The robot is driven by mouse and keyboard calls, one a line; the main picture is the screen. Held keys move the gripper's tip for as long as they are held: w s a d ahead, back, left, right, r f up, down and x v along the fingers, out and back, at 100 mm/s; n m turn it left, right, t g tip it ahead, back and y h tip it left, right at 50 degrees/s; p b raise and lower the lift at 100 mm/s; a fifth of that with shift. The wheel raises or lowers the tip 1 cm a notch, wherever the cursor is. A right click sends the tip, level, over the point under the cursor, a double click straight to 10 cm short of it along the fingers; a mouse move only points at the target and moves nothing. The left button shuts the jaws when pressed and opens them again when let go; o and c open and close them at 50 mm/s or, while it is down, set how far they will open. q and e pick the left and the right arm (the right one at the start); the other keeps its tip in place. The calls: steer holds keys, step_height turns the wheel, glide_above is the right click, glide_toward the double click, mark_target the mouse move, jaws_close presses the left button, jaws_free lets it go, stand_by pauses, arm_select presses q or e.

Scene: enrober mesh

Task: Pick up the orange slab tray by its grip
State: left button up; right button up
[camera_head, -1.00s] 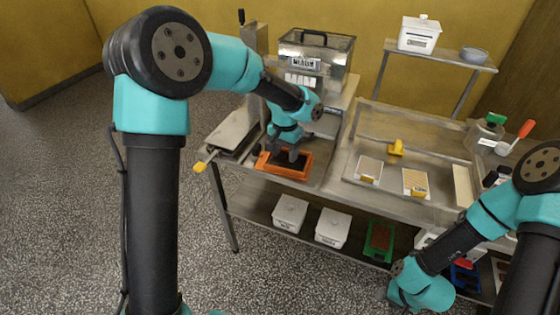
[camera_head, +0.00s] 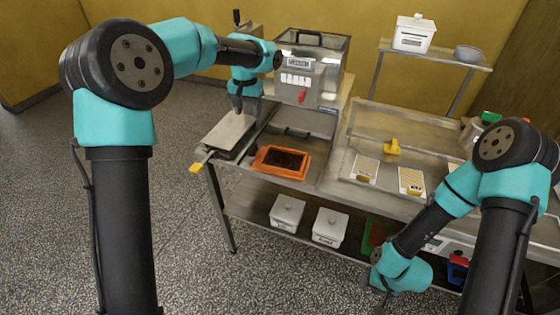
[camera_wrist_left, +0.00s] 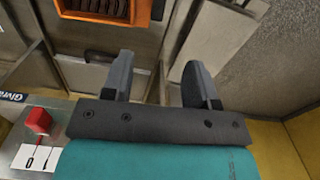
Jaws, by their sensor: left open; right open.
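The orange slab tray (camera_head: 265,168) lies on the metal worktop, left of centre in the head view, with dark contents inside. It also shows at the top left edge of the left wrist view (camera_wrist_left: 82,15), partly cut off. My left gripper (camera_head: 240,108) is open and empty above the pale board, behind and to the left of the tray. Its two fingers (camera_wrist_left: 160,80) show apart in the left wrist view, with nothing between them. My right gripper is hidden or out of the frame; only the right arm shows at the lower right.
The machine with a clear hopper (camera_head: 312,65) and red switch (camera_head: 302,96) stands behind the tray. A pale board with a yellow-tipped handle (camera_head: 228,132) lies to its left. Two white-grey moulds (camera_head: 364,168) and a yellow piece (camera_head: 392,147) are to the right. White bins (camera_head: 330,227) sit on the lower shelf.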

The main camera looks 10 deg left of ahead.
arm_select(q)
glide_toward(253, 147)
steer(key=f, duration=0.5)
steer(key=shift+a+f, duration=0.15)
steer(key=shift+a, duration=0.05)
steer(key=shift+d+f, duration=0.1)
steer(key=shift+f, duration=2.5)
steer(key=shift+w, duration=0.1)
steer(key=shift+c, duration=0.2)
jaws_close()
steer(key=shift+r, duration=0.1)
